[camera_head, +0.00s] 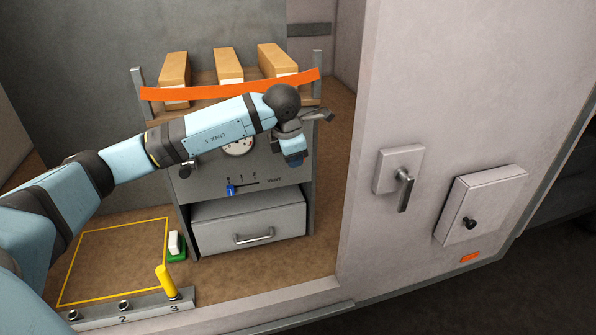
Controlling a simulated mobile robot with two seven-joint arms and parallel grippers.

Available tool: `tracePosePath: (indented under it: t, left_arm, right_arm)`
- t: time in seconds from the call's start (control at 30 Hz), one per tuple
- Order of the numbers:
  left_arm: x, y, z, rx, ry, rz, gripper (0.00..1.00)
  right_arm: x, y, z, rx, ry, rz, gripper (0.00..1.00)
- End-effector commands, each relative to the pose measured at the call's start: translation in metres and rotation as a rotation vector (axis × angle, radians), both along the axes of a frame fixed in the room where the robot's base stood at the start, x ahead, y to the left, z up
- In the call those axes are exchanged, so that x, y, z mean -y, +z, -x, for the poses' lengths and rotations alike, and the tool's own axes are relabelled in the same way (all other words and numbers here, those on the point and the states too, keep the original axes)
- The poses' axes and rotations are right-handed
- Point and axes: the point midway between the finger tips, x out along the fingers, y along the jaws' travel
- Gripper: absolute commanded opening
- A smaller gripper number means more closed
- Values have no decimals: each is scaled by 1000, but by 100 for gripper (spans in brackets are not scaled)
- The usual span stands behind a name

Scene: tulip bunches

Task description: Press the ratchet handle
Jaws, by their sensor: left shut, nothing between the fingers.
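An orange strap (222,91) runs across the front of a shelf rack. A grey metal piece (319,115) that looks like the ratchet handle sticks out at the strap's right side, partly hidden behind my left wrist. My left gripper (294,160) points down just below and left of that piece, in front of the grey cabinet's panel. I cannot tell whether the gripper touches the handle. My right gripper is out of view.
Below are a gauge (239,147), a slider (230,189) and a closed drawer (250,222). A yellow lever (166,282) stands at front left. A pale wall with a door handle (404,187) rises at right.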

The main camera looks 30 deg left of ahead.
Motion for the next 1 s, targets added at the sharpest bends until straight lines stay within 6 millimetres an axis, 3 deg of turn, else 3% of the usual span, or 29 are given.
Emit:
tracePosePath:
  t: [0.2,0.4,1.0]
  left_arm:
    - [7,41,17,3,0,-1,0]
    - [10,61,26,3,2,0,0]
    - [11,64,27,2,2,0,0]
  right_arm:
    - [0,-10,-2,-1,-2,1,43]
    - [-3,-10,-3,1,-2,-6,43]
    - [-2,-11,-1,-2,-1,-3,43]
